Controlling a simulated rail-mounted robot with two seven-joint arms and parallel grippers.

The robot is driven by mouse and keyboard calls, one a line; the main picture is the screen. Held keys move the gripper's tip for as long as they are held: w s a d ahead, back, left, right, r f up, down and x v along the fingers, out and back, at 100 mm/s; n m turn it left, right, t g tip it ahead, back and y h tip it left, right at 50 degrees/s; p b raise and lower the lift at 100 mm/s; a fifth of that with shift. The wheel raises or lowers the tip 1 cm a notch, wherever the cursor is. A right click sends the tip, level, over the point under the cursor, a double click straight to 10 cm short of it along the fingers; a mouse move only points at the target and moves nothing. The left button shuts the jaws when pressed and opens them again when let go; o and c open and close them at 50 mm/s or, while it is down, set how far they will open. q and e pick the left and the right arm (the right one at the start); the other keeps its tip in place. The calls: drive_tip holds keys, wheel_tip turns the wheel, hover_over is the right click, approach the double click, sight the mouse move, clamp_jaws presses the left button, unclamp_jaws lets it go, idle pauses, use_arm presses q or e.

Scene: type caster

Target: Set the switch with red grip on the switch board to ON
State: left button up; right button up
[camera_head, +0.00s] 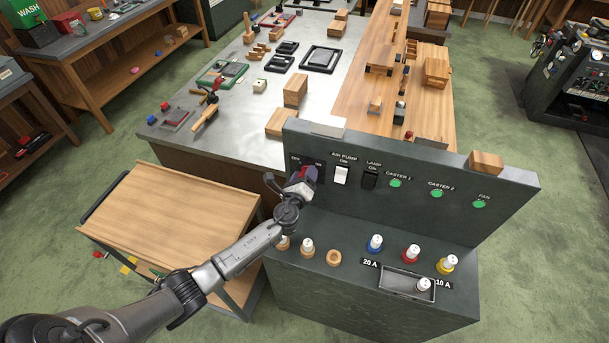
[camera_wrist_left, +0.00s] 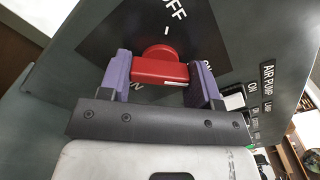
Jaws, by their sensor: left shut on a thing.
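The switch board (camera_head: 440,222) is a dark upright panel on a dark cabinet. Its switch with the red grip (camera_wrist_left: 160,70) is a rotary knob on a black plate (camera_wrist_left: 205,48) marked OFF at the top in the left wrist view, with ON lettering to the right and below. A white line shows on the grip's right end. My left gripper (camera_head: 305,176) is at the board's left end, its purple fingers around the grip in the left wrist view (camera_wrist_left: 165,82). It is shut on the grip and hides most of the switch in the head view. My right gripper is not in view.
Right of the switch are a white air pump switch (camera_head: 341,175), a black lamp switch (camera_head: 370,180) and green lights (camera_head: 436,193). Coloured fuses (camera_head: 411,253) and a small tray (camera_head: 390,281) sit on the ledge below. A wooden cart (camera_head: 172,213) stands at the left.

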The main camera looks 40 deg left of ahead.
use_arm(q)
drive_tip(key=o, duration=0.9)
drive_tip(key=shift+s, duration=0.1)
drive_tip(key=v, duration=1.3)
drive_tip(key=shift+s+d+b, duration=0.25)
drive_tip(key=shift+s+b, duration=0.05)
drive_tip(key=shift+s, duration=0.05)
drive_tip(key=shift+n, duration=0.3)
